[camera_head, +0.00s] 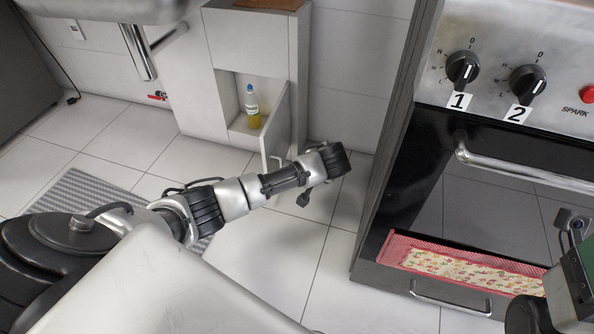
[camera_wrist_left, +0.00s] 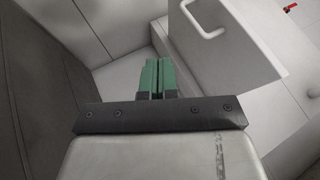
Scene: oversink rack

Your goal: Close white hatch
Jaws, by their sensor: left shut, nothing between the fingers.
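The white hatch (camera_head: 275,122) stands open, swung out from the right side of a niche in the white cabinet (camera_head: 233,55). Its handle is near the lower front edge, beside my left arm. In the left wrist view the hatch (camera_wrist_left: 228,60) fills the upper right, with its white loop handle (camera_wrist_left: 208,33). My left gripper (camera_wrist_left: 157,62) is shut and empty, its green fingers together left of and below that handle. In the head view its fingers are hidden behind the wrist. Part of my right arm's end (camera_head: 577,278) shows at the lower right edge; its fingers are unclear.
A bottle with yellow liquid (camera_head: 253,108) stands inside the niche. A steel stove (camera_head: 500,95) with knobs and an oven handle is on the right, with a patterned cloth (camera_head: 470,265) on it. Tiled floor (camera_head: 290,245) and a grey mat (camera_head: 85,200) lie below.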

